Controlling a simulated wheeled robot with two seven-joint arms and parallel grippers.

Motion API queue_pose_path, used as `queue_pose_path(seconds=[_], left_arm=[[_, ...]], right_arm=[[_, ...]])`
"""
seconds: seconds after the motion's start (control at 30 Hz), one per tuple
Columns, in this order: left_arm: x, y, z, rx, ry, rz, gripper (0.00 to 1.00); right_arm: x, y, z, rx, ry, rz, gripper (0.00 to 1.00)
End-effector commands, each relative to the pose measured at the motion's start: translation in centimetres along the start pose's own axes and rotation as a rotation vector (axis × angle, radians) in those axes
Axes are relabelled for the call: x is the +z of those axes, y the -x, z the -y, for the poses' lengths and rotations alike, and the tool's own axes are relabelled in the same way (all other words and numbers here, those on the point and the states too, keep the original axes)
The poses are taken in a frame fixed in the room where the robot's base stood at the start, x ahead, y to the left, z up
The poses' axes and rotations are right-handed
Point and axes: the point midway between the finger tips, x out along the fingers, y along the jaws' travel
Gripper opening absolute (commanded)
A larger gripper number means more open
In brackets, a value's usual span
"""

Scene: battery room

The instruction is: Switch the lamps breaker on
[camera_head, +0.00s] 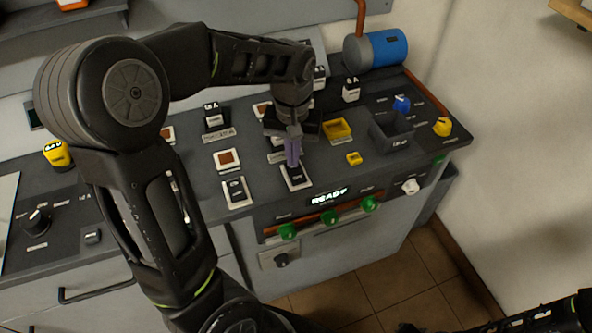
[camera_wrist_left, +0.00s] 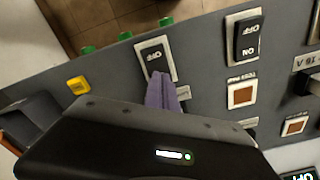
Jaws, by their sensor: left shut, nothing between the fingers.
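A white-framed rocker switch with a dark rocker (camera_head: 296,176) sits near the front edge of the dark panel. In the left wrist view this rocker (camera_wrist_left: 153,57) shows the word OFF. My left gripper (camera_head: 292,158) is shut and empty, its purple fingers pointing down at the back end of this rocker. The fingertips (camera_wrist_left: 158,84) overlap the rocker's edge in the wrist view; I cannot tell whether they touch. A second rocker switch (camera_head: 236,192) is to the left; its OFF and ON marks show in the wrist view (camera_wrist_left: 247,38). I cannot read which one is labelled lamps.
Orange-brown square indicators (camera_head: 227,160) sit behind the rockers. Green knobs (camera_head: 329,217) and a READY display (camera_head: 328,197) line the front face.

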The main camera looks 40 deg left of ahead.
Motion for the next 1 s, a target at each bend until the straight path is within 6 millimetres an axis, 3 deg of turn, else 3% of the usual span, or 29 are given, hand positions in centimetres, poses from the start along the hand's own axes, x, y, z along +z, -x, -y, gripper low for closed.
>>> queue_pose_path(seconds=[0.43, 1.0], left_arm=[[0.1, -0.1, 0.0, -0.001, 0.0, 0.003, 0.0], [0.0, 4.9, 0.0, 0.0, 0.001, 0.001, 0.0]], right_arm=[[0.0, 0.1, 0.0, 0.0, 0.0, 0.0, 0.0], [0.0, 3.9, 1.5, 0.0, 0.0, 0.0, 0.0]])
